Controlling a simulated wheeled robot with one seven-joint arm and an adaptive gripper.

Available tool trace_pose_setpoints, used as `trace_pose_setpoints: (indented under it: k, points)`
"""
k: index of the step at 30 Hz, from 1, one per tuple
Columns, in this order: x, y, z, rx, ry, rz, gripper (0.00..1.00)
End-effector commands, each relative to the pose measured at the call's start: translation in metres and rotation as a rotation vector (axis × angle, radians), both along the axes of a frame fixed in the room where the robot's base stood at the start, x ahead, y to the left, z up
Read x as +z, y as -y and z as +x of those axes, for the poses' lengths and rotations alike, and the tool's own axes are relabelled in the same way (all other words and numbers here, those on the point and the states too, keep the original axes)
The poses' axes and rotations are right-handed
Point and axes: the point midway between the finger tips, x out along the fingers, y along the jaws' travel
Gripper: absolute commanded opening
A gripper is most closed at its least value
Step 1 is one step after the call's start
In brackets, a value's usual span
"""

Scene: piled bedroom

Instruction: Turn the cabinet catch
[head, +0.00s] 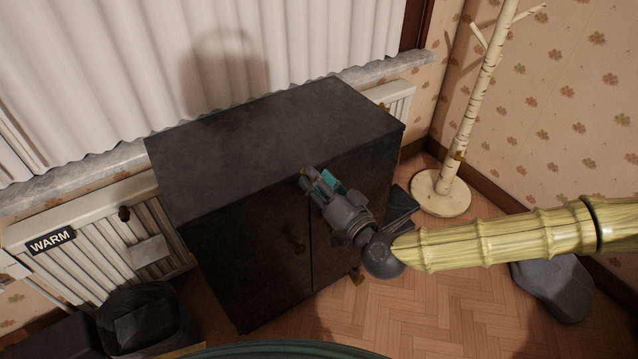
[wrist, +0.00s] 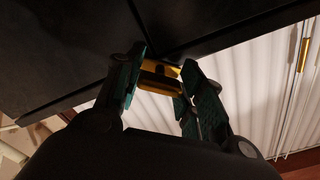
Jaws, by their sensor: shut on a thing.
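The black cabinet (head: 262,135) stands against the wall under the window, its two front doors facing me. A dark seam runs between the doors. My gripper (head: 311,180) is at the top of the cabinet front, near the seam. In the wrist view, the gold cabinet catch (wrist: 158,78) lies between the teal fingers of my gripper (wrist: 163,62), at the seam. The gripper is shut on the catch. The head view mostly hides the catch behind the gripper. Its exact angle is hard to tell.
A birch-like coat stand (head: 465,140) stands right of the cabinet. A radiator (head: 100,245) with a WARM label is on the left. A dark bin (head: 145,315) stands below it. A grey object (head: 555,285) lies on the right. Wood floor (head: 440,310) is partly clear in front.

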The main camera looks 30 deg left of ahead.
Motion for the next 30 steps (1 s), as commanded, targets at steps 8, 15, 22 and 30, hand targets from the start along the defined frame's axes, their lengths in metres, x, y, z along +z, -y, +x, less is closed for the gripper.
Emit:
trace_pose_setpoints:
  k: [8,15,22,30]
  points:
    - [-0.0017,0.0007,0.001,-0.003,-0.242,0.1,0.15]
    - [-0.0019,0.0009,0.0013,-0.004,-0.451,0.188,0.15]
    - [-0.0016,0.0006,0.001,-0.002,-0.622,0.259,0.15]
    - [-0.0011,0.0007,0.001,-0.003,-0.759,0.315,0.15]
